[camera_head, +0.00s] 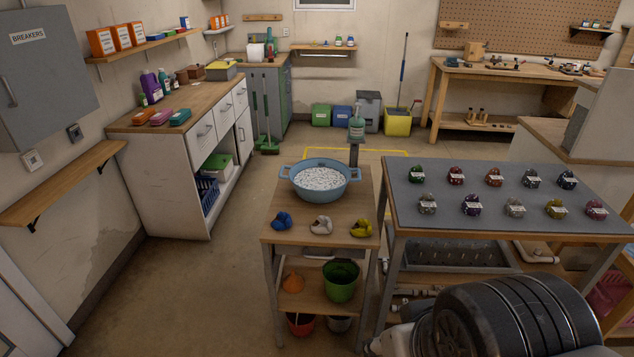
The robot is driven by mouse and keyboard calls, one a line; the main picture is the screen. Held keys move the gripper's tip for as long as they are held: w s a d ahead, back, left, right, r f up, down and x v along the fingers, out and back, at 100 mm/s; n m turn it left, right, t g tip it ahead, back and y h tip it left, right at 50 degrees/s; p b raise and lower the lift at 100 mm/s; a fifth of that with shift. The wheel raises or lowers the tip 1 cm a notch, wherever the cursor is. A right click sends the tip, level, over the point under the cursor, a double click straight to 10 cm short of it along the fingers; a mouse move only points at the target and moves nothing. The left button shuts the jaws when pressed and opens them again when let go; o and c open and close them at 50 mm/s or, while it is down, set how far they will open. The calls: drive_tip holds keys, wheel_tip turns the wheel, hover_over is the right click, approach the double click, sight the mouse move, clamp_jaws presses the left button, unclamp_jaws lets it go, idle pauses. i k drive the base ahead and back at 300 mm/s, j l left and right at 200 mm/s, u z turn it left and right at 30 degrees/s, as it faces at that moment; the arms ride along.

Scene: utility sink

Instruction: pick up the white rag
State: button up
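The white rag (320,224) lies crumpled on the front part of a small wooden cart top (300,254). It sits between a blue rag (282,220) on its left and a yellow rag (361,228) on its right, with gaps between them. A blue basin (318,194) filled with white bits stands just behind the rags. A large dark part of my arm fills the bottom right. My gripper's fingers are not in view.
A grey-topped table (480,190) with several labelled dark and coloured bundles stands right of the cart. A green bucket (341,283) and an orange funnel (292,282) sit on the cart's lower shelf. Floor left of the cart is clear.

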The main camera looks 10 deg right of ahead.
sight(323, 224)
drive_tip(key=i+j+z, duration=0.15)
drive_tip(key=i, duration=0.4)
drive_tip(key=i+j+z, duration=0.1)
drive_tip(key=i+j, duration=0.2)
drive_tip(key=i, duration=0.2)
drive_tip(key=i+j+z, duration=0.15)
drive_tip(key=i, duration=0.35)
drive_tip(key=j, duration=0.1)
